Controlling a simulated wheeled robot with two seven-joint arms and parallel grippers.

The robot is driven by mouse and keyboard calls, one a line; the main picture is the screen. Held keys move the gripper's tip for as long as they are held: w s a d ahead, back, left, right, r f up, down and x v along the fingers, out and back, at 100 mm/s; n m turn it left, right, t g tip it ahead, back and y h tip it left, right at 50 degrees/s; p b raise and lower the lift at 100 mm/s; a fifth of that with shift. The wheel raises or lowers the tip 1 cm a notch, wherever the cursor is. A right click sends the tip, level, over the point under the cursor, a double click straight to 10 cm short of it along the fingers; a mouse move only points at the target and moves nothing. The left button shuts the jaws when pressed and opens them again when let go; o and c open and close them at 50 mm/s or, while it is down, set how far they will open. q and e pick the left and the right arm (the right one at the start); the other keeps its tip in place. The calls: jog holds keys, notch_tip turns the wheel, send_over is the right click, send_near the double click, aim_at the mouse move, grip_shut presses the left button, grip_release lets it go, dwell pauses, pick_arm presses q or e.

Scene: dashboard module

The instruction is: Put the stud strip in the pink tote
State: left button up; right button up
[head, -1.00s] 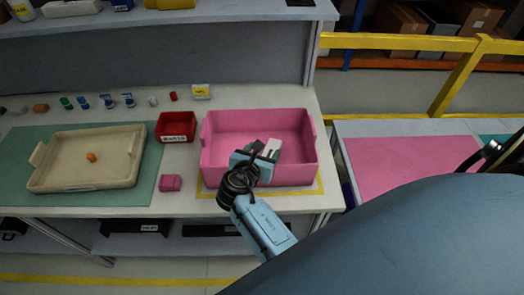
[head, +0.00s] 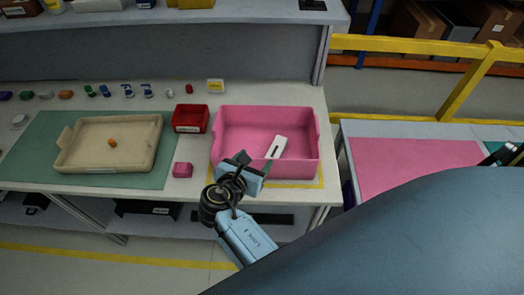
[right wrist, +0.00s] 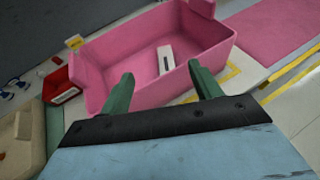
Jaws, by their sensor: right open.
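The pink tote (head: 303,166) stands on the bench at the right, inside a yellow outline. A white strip with a dark slot, seemingly the stud strip (head: 276,147), lies inside it on the floor. The strip also shows inside the tote in the right wrist view (right wrist: 166,60). My right gripper (head: 243,160) is over the front left of the tote. In the right wrist view its two green fingers (right wrist: 162,88) are spread apart with nothing between them, and the strip lies beyond them, apart from them. My left gripper is not in view.
A red bin (head: 191,118) stands left of the tote, and a small pink block (head: 183,170) lies in front of it. A beige tray (head: 75,160) with an orange piece sits on a green mat (head: 30,150). Several small parts line the bench's back.

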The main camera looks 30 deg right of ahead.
jog(key=s+a+f+m+g+y, duration=0.1)
jog(key=s+f+m+y, duration=0.15)
jog(key=s+f, duration=0.45)
jog(key=s+a+f+m+g+y, duration=0.1)
jog(key=s+a+f+m+y, duration=0.15)
jog(key=f, duration=0.85)
jog(key=s+f+m+g+y, duration=0.1)
jog(key=s+f+m+y, duration=0.15)
jog(key=s+f, duration=0.45)
jog(key=s+d+f+m+g+y, duration=0.1)
jog(key=s+d+f+m, duration=0.1)
jog(key=s+f+m, duration=0.2)
jog(key=s+d+f+m+g+y, duration=0.1)
jog(key=s+d+f+m, duration=0.2)
jog(key=s+m, duration=0.3)
jog(key=s+d+f+m+g+y, duration=0.1)
jog(key=s+f+m, duration=0.4)
jog(key=s, duration=0.7)
jog(key=shift+s+d+g+y, duration=0.25)
jog(key=shift+d+g+y, duration=0.15)
jog(key=shift+d, duration=0.45)
